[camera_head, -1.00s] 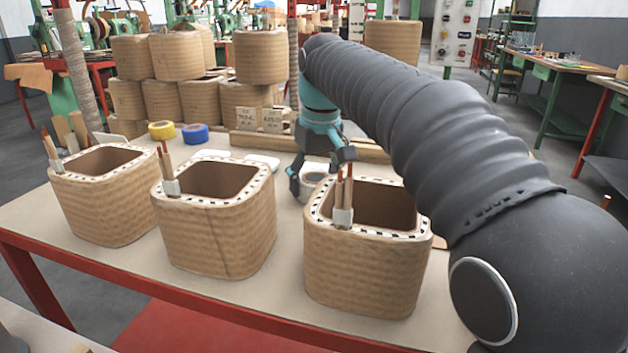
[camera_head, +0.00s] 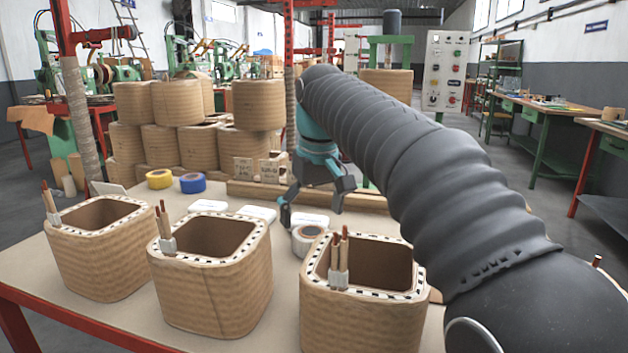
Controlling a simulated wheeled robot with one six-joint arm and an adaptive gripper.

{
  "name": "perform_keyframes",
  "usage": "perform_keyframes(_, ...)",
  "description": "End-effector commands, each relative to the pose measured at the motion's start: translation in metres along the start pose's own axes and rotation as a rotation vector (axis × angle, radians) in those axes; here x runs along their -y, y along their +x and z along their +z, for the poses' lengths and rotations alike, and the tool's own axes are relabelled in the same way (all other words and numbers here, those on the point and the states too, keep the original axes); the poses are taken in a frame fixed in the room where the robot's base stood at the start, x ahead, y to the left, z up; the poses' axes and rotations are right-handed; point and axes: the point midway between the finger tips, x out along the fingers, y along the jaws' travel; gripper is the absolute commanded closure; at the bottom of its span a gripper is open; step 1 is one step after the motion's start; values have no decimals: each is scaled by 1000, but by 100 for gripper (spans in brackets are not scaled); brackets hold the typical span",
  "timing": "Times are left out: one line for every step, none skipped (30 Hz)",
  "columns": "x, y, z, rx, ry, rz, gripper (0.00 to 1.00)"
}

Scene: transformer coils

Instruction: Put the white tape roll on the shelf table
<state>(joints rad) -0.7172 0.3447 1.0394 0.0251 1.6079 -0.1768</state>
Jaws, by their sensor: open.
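The white tape roll (camera_head: 308,239) lies on the table (camera_head: 28,270), behind the right-hand front coil, which partly covers it. My gripper (camera_head: 311,215) is open and empty, above and just behind the roll. One finger hangs to the left of the roll and the other is higher on the right. The fingers do not appear to touch the roll. I cannot tell which surface is the shelf table; green-legged workbenches (camera_head: 545,120) stand at the far right.
Three square coils (camera_head: 105,255) with copper leads stand along the table's front. A yellow roll (camera_head: 159,179) and a blue roll (camera_head: 193,183) lie behind them. White flat pieces (camera_head: 257,213) lie mid-table. A wooden beam (camera_head: 255,190) and stacked coils (camera_head: 160,145) are at the back.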

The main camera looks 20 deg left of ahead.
Motion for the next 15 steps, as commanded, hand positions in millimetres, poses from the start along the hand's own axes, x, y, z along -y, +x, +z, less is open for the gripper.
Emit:
perform_keyframes(0,-12,-1,-2,0,0,2)
perform_keyframes(0,-17,-1,-3,0,0,2)
perform_keyframes(0,-25,-1,-4,0,1,2)
perform_keyframes(0,-31,-1,-3,0,0,2)
perform_keyframes(0,-35,-1,-3,0,0,2)
perform_keyframes(0,-40,-1,-3,0,0,2)
perform_keyframes(0,-44,-1,-2,0,0,2)
perform_keyframes(0,-48,-1,-1,0,0,2)
perform_keyframes(0,-54,-1,-2,0,0,2)
perform_keyframes(0,-57,-1,-1,0,0,2)
perform_keyframes(0,-60,-1,-2,0,0,2)
perform_keyframes(0,-63,-1,-1,0,0,2)
perform_keyframes(0,-65,-1,-1,0,0,2)
perform_keyframes(0,-67,-1,-1,0,0,2)
perform_keyframes(0,-70,-1,0,0,0,2)
